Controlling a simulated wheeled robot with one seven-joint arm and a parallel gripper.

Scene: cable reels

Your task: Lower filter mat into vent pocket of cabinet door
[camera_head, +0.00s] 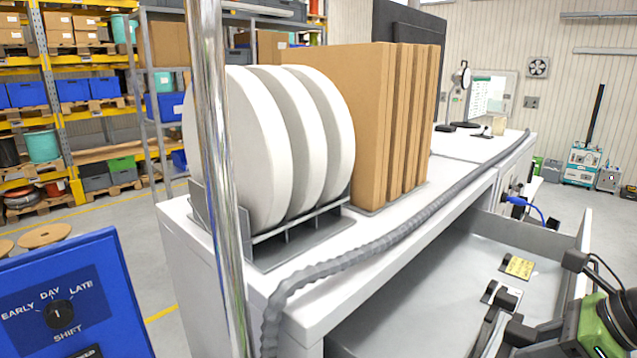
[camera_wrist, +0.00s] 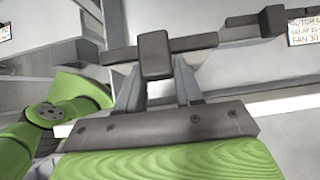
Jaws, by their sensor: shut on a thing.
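In the wrist view my gripper's two grey fingers (camera_wrist: 158,88) are closed around a dark block-shaped tab. The tab sits on a thin dark bar (camera_wrist: 200,43), which looks like the top edge of the filter mat seen nearly end-on. The fingers hide part of it, and its lower part is not visible. A pale grey panelled surface lies beyond it, probably the cabinet door. I cannot tell whether the mat is inside a pocket.
A similar dark block (camera_wrist: 271,20) sits beside a printed label (camera_wrist: 309,28). In the head view, white reels (camera_head: 255,150) and brown boards (camera_head: 370,125) stand in racks on a white bench (camera_head: 285,285). A grey hose (camera_head: 375,245) runs along its edge. A blue shift panel (camera_head: 75,290) is lower left.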

